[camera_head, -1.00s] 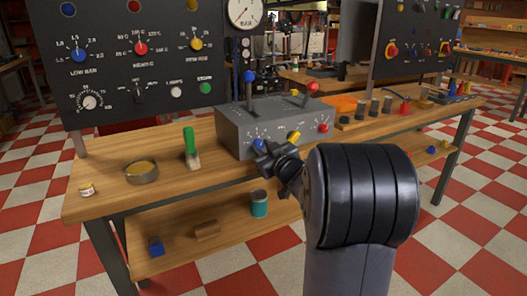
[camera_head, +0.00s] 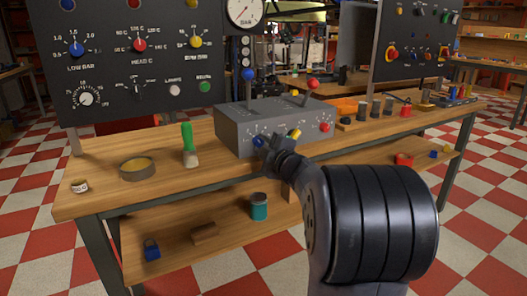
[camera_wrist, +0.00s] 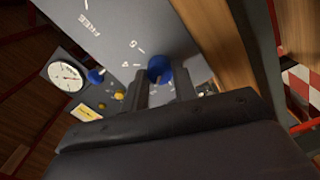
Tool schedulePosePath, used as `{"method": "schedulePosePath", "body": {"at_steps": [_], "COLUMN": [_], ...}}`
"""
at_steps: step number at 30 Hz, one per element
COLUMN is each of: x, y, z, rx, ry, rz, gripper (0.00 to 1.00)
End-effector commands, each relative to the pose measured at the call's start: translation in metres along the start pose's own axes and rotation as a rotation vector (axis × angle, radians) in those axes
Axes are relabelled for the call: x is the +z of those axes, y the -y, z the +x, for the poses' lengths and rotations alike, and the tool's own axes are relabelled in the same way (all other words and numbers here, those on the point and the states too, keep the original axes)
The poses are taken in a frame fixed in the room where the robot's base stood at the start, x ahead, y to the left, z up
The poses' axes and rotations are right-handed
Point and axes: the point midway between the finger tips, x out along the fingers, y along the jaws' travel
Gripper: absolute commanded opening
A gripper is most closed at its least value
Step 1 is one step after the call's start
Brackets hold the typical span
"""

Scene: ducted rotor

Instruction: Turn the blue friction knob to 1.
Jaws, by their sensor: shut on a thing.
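The blue friction knob (camera_head: 258,141) is at the left of the grey control box's (camera_head: 235,137) front face, mostly hidden by my gripper in the head view. The wrist view shows the blue knob (camera_wrist: 160,69) between my two dark fingertips, with white scale marks and the word FREE on the panel. My gripper (camera_head: 268,143) is against the box front. In the wrist view my gripper (camera_wrist: 161,85) is shut on the blue knob. I cannot read which number the knob points to.
A yellow knob (camera_head: 295,134) is close right of my gripper, with a red knob (camera_head: 325,127) farther right. Blue-topped (camera_head: 248,75) and red-topped (camera_head: 313,84) levers rise from the box. A green-handled brush (camera_head: 188,146) and a round tin (camera_head: 137,168) stand on the bench to the left.

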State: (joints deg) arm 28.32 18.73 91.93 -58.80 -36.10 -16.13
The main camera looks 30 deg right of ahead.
Motion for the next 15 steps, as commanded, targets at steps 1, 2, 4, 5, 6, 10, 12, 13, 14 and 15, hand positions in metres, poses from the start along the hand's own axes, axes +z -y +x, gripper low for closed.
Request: {"method": "schedulePosePath", "body": {"at_steps": [1,2,4,5,6,10,12,13,14,15], "x": [0.0010,0.0011,0.0014,0.0014,0.0013,0.0011,0.0011,0.0011,0.0011,0.0011], "y": [0.0031,0.0033,0.0035,0.0036,0.0035,0.0033,0.0032,0.0032,0.0032,0.0031], "z": [-0.0001,-0.0001,-0.0001,-0.0001,-0.0001,-0.0001,-0.0002,-0.0002,-0.0002,-0.0001], "rx": [0.000,-0.001,-0.001,-0.001,-0.001,-0.001,0.000,-0.001,-0.001,-0.001], "ry": [0.000,0.000,0.001,0.001,0.000,0.000,0.000,0.000,0.000,0.000], "rz": [-0.046,-0.075,-0.140,-0.169,-0.208,-0.331,-0.393,-0.421,-0.446,-0.480], "gripper": [0.04,0.04,0.04,0.04,0.04,0.04,0.04,0.04,0.04,0.04]}}
